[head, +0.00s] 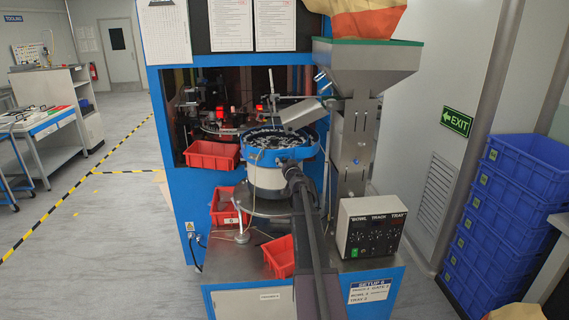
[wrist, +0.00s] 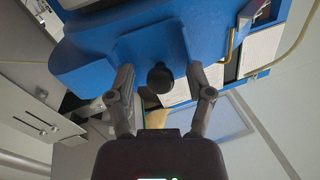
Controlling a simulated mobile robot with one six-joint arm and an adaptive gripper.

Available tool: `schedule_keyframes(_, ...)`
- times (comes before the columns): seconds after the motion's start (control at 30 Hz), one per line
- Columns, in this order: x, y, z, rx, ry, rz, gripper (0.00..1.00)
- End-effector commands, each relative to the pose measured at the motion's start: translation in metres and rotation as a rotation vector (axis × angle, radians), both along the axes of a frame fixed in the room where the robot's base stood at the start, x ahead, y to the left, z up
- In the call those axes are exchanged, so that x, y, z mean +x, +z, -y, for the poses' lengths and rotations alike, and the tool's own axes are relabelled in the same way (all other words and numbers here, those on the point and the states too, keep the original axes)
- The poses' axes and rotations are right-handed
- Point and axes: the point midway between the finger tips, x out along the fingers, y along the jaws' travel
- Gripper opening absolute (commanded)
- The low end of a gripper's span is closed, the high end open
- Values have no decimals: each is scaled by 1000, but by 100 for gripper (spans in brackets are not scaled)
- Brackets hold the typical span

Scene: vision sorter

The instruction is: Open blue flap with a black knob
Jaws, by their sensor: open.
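In the wrist view the blue flap (wrist: 85,58) fills the upper middle, and its black knob (wrist: 160,78) sticks out from it. My gripper (wrist: 159,84) is open, with one finger to each side of the knob and a gap on both sides. Whether the fingertips touch the blue surface I cannot tell. In the head view my gripper (head: 292,172) is at the front of the feeder bowl (head: 267,179), just below a blue part at its rim. The knob is hidden there behind my arm.
A steel hopper (head: 366,70) and a control box (head: 371,227) stand to the right of the bowl. Red bins (head: 212,155) sit left of it, and another red bin (head: 279,256) lies in front. Blue crates (head: 507,215) are stacked at far right. The floor at left is open.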

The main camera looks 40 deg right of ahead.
Motion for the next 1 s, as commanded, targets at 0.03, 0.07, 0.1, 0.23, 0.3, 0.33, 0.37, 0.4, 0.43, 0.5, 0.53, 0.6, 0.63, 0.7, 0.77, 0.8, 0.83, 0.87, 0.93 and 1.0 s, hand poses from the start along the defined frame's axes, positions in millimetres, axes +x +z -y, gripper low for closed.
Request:
schedule_keyframes(0.03,2,0,1,0,0,0,67)
schedule_keyframes(0.07,2,0,1,0,0,0,67)
schedule_keyframes(0.1,2,0,1,0,0,0,67)
schedule_keyframes(0.23,2,0,1,0,0,0,67)
schedule_keyframes(0.3,2,0,1,0,0,0,67)
schedule_keyframes(0.33,2,0,1,0,0,0,67)
schedule_keyframes(0.37,1,0,1,0,0,0,58)
schedule_keyframes(0.4,1,0,1,0,0,0,47)
schedule_keyframes(0.43,1,0,1,0,0,0,38)
schedule_keyframes(0.5,1,0,1,0,0,0,17)
schedule_keyframes(0.53,1,0,1,0,0,0,8)
schedule_keyframes(0.6,1,0,1,0,0,0,0)
schedule_keyframes(0.63,1,0,1,0,0,0,0)
schedule_keyframes(0.7,1,0,1,0,0,0,0)
schedule_keyframes(0.77,1,0,1,0,0,0,0)
schedule_keyframes(0.8,1,0,1,0,0,1,0)
schedule_keyframes(0.83,1,0,1,0,0,1,0)
schedule_keyframes(0.87,1,0,1,0,-1,2,0)
schedule_keyframes(0.93,1,-1,1,-1,0,5,0)
schedule_keyframes(1.0,1,-1,1,-3,0,8,0)
